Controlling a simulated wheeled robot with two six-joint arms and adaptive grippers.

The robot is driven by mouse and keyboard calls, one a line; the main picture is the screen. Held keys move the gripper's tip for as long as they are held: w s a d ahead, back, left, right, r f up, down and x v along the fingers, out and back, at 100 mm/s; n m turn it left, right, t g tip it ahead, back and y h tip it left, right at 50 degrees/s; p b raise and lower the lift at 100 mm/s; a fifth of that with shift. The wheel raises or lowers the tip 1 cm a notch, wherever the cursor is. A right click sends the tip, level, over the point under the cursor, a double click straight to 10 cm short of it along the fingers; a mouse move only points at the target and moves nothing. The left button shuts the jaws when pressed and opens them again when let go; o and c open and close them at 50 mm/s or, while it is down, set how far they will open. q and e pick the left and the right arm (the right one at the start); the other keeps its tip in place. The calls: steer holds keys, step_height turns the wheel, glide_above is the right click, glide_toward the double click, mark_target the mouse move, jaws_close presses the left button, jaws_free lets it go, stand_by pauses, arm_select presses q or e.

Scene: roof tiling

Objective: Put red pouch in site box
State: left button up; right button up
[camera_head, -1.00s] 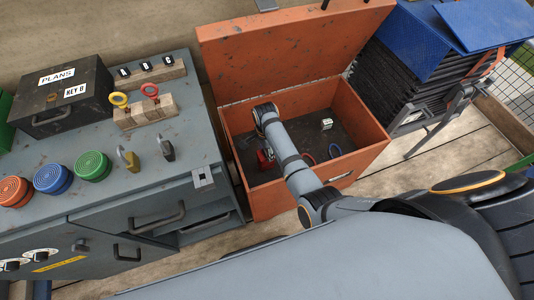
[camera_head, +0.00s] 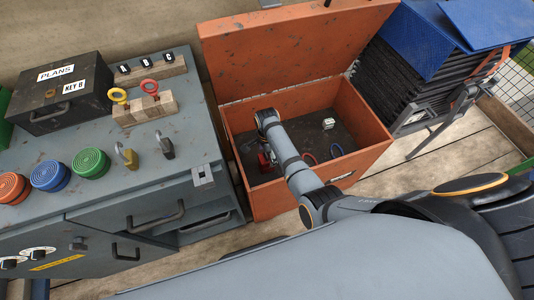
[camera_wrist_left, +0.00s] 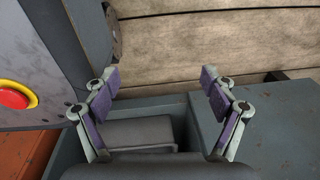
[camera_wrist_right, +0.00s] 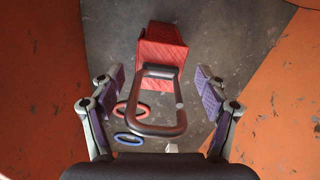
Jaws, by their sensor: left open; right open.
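The site box is an orange chest (camera_head: 368,158) with its lid raised. Inside, on its dark floor, is a red block-like thing with a grey loop (camera_wrist_right: 160,48), probably the red pouch; a little red also shows in the head view (camera_head: 264,160). My right gripper (camera_wrist_right: 162,88) is open inside the chest, its fingers apart on either side of the grey loop and not visibly touching it. My right arm partly covers the chest's inside in the head view. My left gripper (camera_wrist_left: 160,86) is open and empty above grey surfaces; it does not show in the head view.
A red ring (camera_wrist_right: 132,110), a blue ring (camera_wrist_right: 128,138) and a white cube (camera_head: 328,123) are in the chest. Left stands a grey cabinet (camera_head: 120,200) with padlocks, coloured discs and a black PLANS box (camera_head: 60,95). Blue-topped dark stacks (camera_head: 420,80) stand right.

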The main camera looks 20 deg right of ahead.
step_height(320, 180, up, 7)
steer(key=shift+f+p, duration=0.1)
steer(key=shift+p, duration=1.1)
step_height(320, 180, up, 6)
steer(key=shift+f+p, duration=0.25)
steer(key=shift+p, duration=0.2)
arm_select(q)
steer(key=s, duration=0.1)
steer(key=s+r, duration=0.2)
steer(key=shift+s, duration=0.35)
arm_select(e)
steer(key=shift+d, duration=0.1)
